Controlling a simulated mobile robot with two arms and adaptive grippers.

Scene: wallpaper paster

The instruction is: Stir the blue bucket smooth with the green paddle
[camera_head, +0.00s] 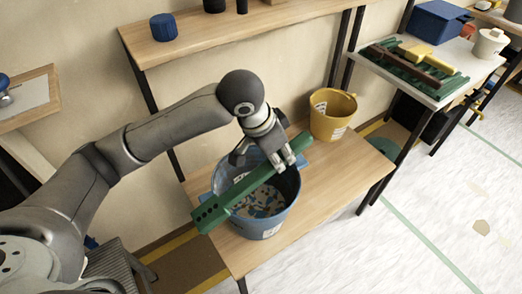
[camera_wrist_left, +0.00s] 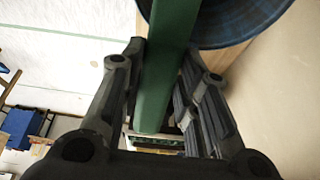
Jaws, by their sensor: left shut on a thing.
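The green paddle (camera_head: 222,204) is a long flat bar with holes near its lower left end. My left gripper (camera_head: 279,160) is shut on it near its upper right part and holds it tilted across the top of the blue bucket (camera_head: 266,226). The bucket stands on a wooden bench and holds a mix of blue, brown and pale patches. In the left wrist view the green paddle (camera_wrist_left: 165,65) runs between the fingers (camera_wrist_left: 158,85), with the blue bucket (camera_wrist_left: 225,22) at the top. My right gripper is not in view.
A yellow bucket (camera_head: 331,114) stands on the wooden bench (camera_head: 345,175) behind and right of the blue bucket. A shelf above holds a blue container (camera_head: 164,27). A table at right holds a green slatted rack (camera_head: 415,69). The bench's right part is clear.

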